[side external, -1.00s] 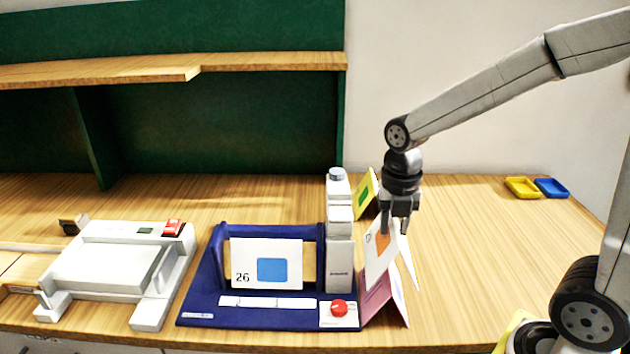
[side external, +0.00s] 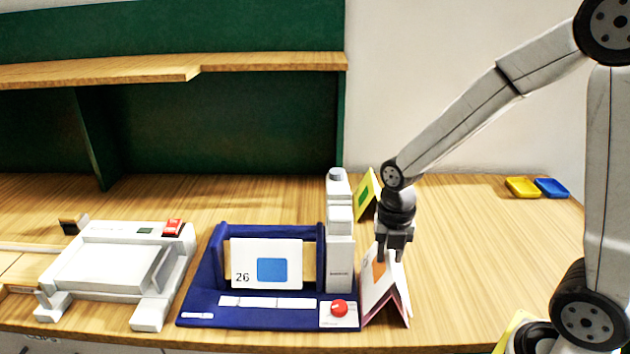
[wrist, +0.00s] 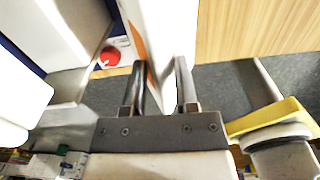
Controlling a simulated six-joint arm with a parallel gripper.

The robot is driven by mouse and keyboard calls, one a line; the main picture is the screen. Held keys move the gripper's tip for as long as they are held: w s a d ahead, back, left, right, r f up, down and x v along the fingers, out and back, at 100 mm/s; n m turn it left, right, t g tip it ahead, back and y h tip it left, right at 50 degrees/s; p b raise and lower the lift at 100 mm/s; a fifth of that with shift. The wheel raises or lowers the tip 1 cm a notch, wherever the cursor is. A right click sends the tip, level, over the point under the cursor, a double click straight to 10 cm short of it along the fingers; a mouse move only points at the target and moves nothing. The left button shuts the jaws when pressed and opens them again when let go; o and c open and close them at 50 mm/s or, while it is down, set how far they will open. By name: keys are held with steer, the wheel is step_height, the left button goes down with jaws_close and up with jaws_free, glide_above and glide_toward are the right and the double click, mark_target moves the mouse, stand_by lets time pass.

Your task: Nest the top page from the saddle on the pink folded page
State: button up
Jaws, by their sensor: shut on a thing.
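My gripper (side external: 393,255) is shut on the fold of a white folded page (side external: 377,287) with an orange square. The page stands like a tent over the pink folded page (side external: 405,310), which shows only as a thin edge along its lower right side. The white page hides most of the pink one. In the wrist view my gripper (wrist: 160,78) pinches the white page (wrist: 170,25) between its fingers. The blue saddle stand (side external: 205,295) is to the left and holds a white page (side external: 290,255) marked 26 with a blue square.
A white upright device (side external: 340,265) and a red knob (side external: 339,308) stand close left of the folded pages. A yellow folded page (side external: 366,190) stands behind. A white machine (side external: 100,260) is at far left. Yellow (side external: 522,187) and blue (side external: 552,188) trays are at back right.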

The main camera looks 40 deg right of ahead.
steer(key=shift+f, duration=1.3)
steer(key=o, duration=0.9)
steer(key=shift+o, duration=0.2)
steer(key=shift+r, duration=0.1)
steer(key=shift+r, duration=2.9)
steer(key=shift+f, duration=0.2)
steer(key=shift+f, duration=2.55)
